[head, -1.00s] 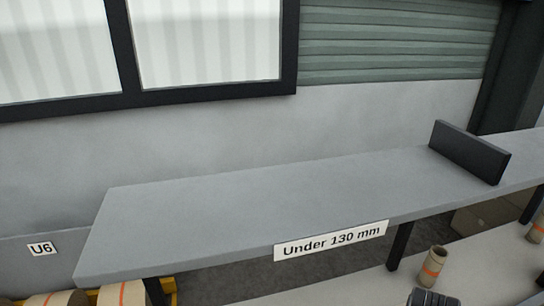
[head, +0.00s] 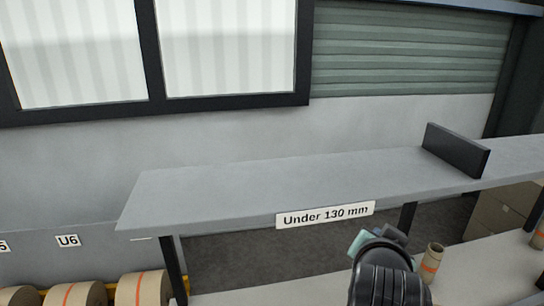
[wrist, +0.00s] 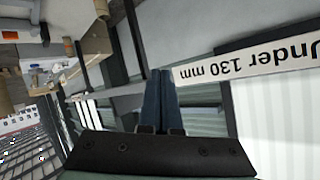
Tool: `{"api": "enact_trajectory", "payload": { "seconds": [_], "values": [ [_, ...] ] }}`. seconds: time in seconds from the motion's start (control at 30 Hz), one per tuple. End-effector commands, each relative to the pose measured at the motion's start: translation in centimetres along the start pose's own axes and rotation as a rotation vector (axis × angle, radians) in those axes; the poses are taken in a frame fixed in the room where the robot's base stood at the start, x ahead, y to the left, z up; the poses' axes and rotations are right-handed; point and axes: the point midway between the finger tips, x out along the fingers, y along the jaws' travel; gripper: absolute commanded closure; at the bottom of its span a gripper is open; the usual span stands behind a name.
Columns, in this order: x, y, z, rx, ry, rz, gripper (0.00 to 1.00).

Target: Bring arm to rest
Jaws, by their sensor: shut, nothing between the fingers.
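My gripper (wrist: 160,100) shows in the wrist view with its two blue-grey fingers together and nothing held between them. In the head view my dark arm end and gripper (head: 372,240) rise from the bottom edge, right of centre. They appear in front of the gap below the grey shelf (head: 240,185). The shelf's label reading "Under 130 mm" (head: 325,215) is just up and left of the gripper. The same label (wrist: 250,66) appears upside down in the wrist view, right of the fingers.
The shelf top is bare except for a dark upright divider (head: 455,150) at the right. Several kraft rolls (head: 140,288) lie at the lower left under a U6 tag (head: 68,240).

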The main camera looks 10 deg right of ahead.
Motion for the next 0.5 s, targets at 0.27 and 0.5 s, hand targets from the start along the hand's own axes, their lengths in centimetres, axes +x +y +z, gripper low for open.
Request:
{"api": "enact_trajectory", "payload": {
  "seconds": [0.27, 0.5],
  "values": [
    [-13.3, -14.5, -8.9, -0.174, 0.483, -0.426, 1.0],
    [-28.4, -20.2, -13.1, -0.211, 0.889, -0.691, 1.0]
  ]
}}
